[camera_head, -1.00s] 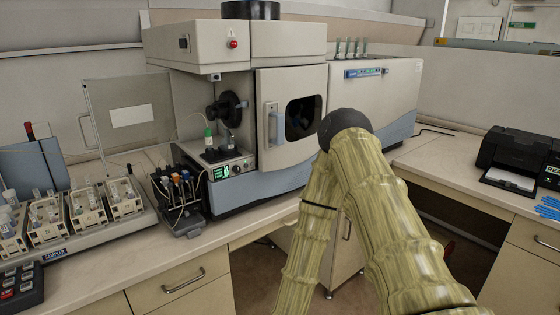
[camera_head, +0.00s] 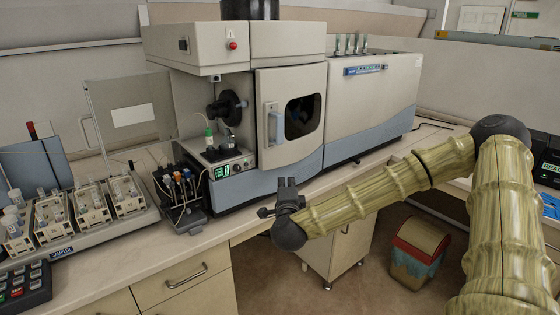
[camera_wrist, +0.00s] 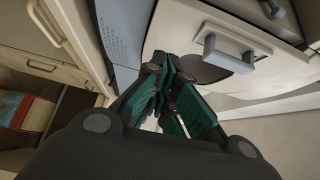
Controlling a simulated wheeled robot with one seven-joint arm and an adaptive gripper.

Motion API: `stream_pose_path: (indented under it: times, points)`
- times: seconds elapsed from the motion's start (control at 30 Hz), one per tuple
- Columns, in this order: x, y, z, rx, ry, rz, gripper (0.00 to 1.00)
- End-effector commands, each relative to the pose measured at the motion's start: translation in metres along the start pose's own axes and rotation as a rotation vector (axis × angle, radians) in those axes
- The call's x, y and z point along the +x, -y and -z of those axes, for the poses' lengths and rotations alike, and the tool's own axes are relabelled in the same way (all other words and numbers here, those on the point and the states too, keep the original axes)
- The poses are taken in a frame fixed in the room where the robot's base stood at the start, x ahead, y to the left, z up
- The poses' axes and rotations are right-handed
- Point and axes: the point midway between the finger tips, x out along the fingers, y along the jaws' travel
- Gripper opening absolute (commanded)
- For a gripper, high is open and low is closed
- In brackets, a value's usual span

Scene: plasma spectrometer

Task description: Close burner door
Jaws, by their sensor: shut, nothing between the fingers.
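The spectrometer's pale door (camera_head: 268,82) has a dark rounded window and a grey-blue upright handle (camera_head: 273,124). It looks flush with the front, though a small gap could not be made out. A clear panel door (camera_head: 105,88) with a white label stands swung out to the left of the open sample bay. My gripper (camera_head: 287,184) is in front of the instrument, below the windowed door and apart from it. In the wrist view my gripper's teal-padded fingers (camera_wrist: 170,78) are shut and empty, and the handle (camera_wrist: 229,56) shows beyond them at upper right.
Pump and tubing modules (camera_head: 182,195) and vial racks (camera_head: 80,208) crowd the bench at left. The bench front edge runs just below my gripper. A red-and-beige bin (camera_head: 418,250) stands on the floor. A black printer stands at far right, partly behind my arm.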

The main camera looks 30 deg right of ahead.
Motion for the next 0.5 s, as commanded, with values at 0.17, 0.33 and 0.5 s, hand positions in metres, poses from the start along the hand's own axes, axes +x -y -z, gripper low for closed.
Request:
stream_pose_path:
  times: [0.17, 0.33, 0.5]
  points:
    - [0.008, 0.010, 0.010, 0.028, -0.027, 0.014, 0.00]
    - [0.026, 0.011, 0.010, 0.026, -0.028, 0.013, 0.00]
    - [0.054, 0.012, 0.010, 0.024, -0.027, 0.013, 0.00]
